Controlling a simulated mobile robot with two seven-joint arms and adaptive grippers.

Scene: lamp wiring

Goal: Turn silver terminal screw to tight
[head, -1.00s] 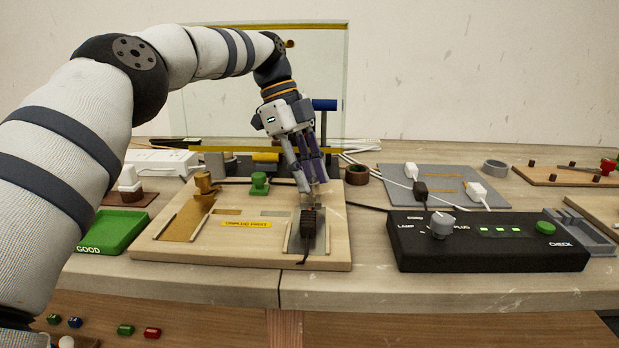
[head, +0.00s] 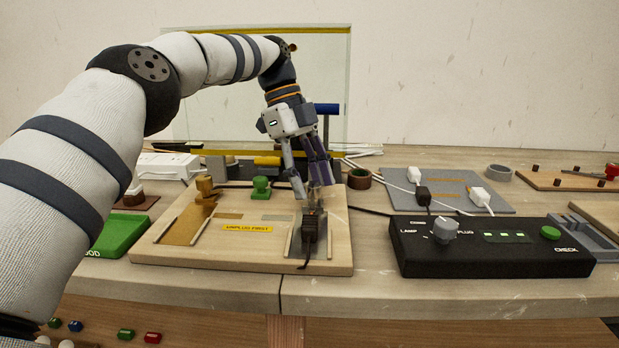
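My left gripper (head: 314,189) reaches down over the right end of the wooden terminal board (head: 160,253). Its two fingers stand somewhat apart, with their tips just above the silver plate (head: 295,243), behind a black block with a cable (head: 309,228). The silver terminal screw cannot be made out clearly; the fingertips and the black block cover that spot. I cannot tell whether the fingers grip it. A brass screw (head: 204,188) stands upright on the brass plate (head: 180,231) at the board's left. My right gripper is not in view.
A green knob (head: 261,188) stands at the board's back, near the gripper. A black control box (head: 490,262) with a grey dial is to the right. A green tray (head: 119,236) lies left. A glass panel (head: 230,100) stands behind.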

